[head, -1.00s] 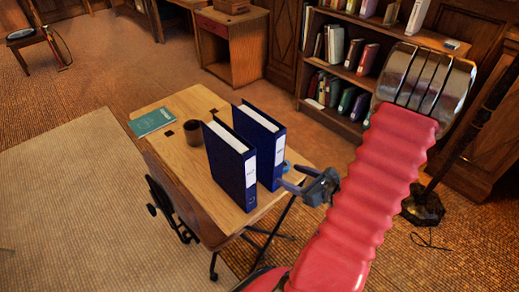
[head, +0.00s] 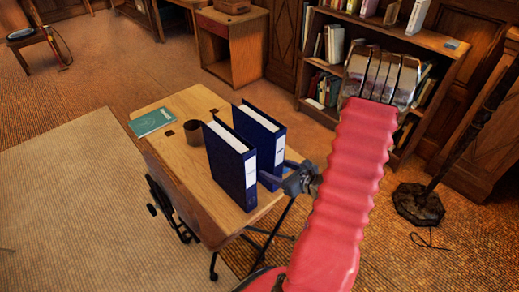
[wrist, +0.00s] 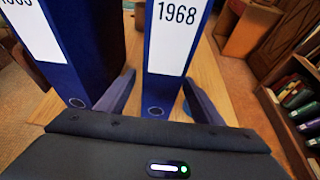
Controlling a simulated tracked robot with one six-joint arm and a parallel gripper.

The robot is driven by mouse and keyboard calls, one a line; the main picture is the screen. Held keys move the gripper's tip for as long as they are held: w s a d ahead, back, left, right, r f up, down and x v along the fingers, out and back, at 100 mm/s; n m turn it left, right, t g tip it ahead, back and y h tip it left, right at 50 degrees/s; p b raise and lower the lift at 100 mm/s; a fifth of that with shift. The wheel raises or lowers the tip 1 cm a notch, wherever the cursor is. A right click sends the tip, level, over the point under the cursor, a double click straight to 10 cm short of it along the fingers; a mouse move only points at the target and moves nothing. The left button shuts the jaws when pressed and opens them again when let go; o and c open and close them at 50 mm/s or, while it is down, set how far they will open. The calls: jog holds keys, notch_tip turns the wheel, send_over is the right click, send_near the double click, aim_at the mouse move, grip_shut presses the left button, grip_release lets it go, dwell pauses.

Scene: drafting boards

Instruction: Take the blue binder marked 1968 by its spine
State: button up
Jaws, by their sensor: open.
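Two blue binders stand upright side by side on the wooden desk (head: 180,107). In the wrist view the right one, the blue binder marked 1968 (wrist: 166,60), faces me with its white label and a ring hole low on the spine. It also shows in the head view (head: 265,127), partly behind the other binder (head: 226,160). That other binder also shows at left in the wrist view (wrist: 70,78), its number cut off. My gripper (wrist: 158,80) is open and empty, one finger on each side of the 1968 spine low down. The left finger is between the binders. Contact is unclear.
A dark cup (head: 192,131) and a green book (head: 153,121) are on the desk, left of the binders. A bookshelf (head: 318,108) stands at the back right. A dark lamp stand (head: 418,203) is on the floor at right.

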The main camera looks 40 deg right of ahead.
jog(key=shift+w, duration=0.2)
jog(key=shift+x, duration=2.5)
jog(key=shift+r, duration=0.1)
grip_shut()
